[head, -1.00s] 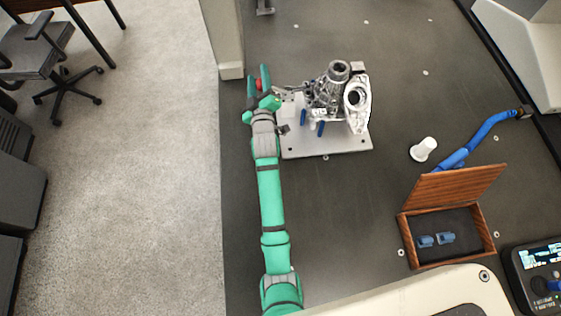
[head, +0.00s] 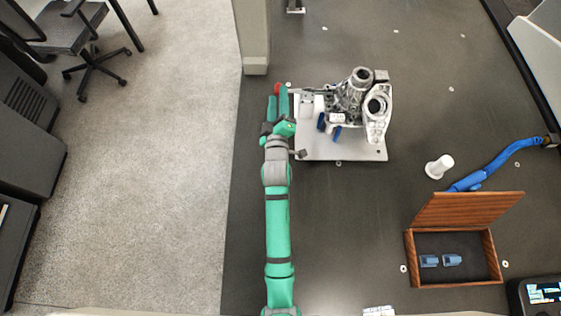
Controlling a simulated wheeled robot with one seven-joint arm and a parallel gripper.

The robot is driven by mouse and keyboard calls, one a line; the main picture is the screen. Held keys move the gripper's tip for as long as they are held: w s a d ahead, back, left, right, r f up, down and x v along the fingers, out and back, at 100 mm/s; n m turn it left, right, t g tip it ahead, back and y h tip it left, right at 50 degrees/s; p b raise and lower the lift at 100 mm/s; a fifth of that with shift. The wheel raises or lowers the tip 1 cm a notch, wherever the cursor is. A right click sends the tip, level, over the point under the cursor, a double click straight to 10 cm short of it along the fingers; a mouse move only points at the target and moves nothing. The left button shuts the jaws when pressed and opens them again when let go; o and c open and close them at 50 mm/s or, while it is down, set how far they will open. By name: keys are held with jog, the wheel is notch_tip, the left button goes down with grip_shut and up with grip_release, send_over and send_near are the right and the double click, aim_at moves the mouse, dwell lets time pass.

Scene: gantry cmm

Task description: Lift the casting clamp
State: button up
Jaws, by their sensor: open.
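The casting clamp stands on the left part of a pale fixture plate (head: 350,150), beside a grey metal casting (head: 354,92). The fingers are open, right at the red tip. I cannot tell whether they touch the tip or whether it lies between them. The clamp's base is partly hidden among the fixture parts.
A lighter ring-shaped part (head: 378,107) of the casting stands at the right. A pale column (head: 252,38) stands behind my gripper.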

jog(key=s+f+m, duration=0.2)
jog(key=s, duration=0.7)
jog(key=s+f+m+g, duration=0.1)
jog(key=s+f, duration=0.2)
jog(key=s, duration=0.7)
jog(key=shift+d+f+m, duration=0.35)
jog(key=shift+m, duration=0.05)
jog(key=shift+s, duration=0.15)
